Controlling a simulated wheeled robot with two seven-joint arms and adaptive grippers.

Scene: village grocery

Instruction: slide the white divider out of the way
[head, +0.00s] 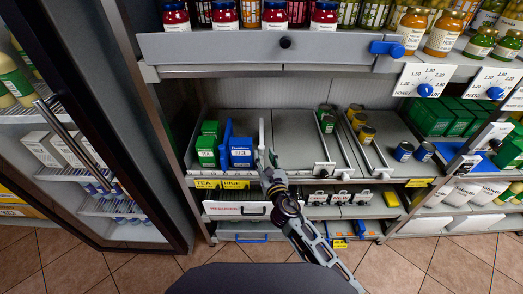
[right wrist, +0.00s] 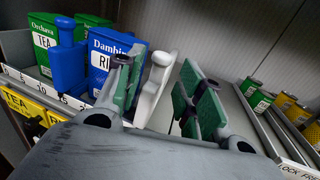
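The white divider (head: 262,135) stands upright on the middle shelf, right of the blue rice box (head: 241,152). In the right wrist view the divider (right wrist: 153,88) shows its knobbed front end between my two green-padded fingers, nearer the left one. My right gripper (head: 267,158) is at the shelf's front edge, by the divider's near end; in the right wrist view the gripper (right wrist: 165,88) is open, with a gap to the right of the divider. I cannot tell whether the left finger touches it. My left gripper is not in view.
A blue divider (head: 225,140) stands between the green tea boxes (head: 207,150) and the rice box. Right of the white divider the shelf floor (head: 292,145) is bare up to a metal divider (head: 325,150) with green cans (head: 327,120). Jars stand on the shelf above.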

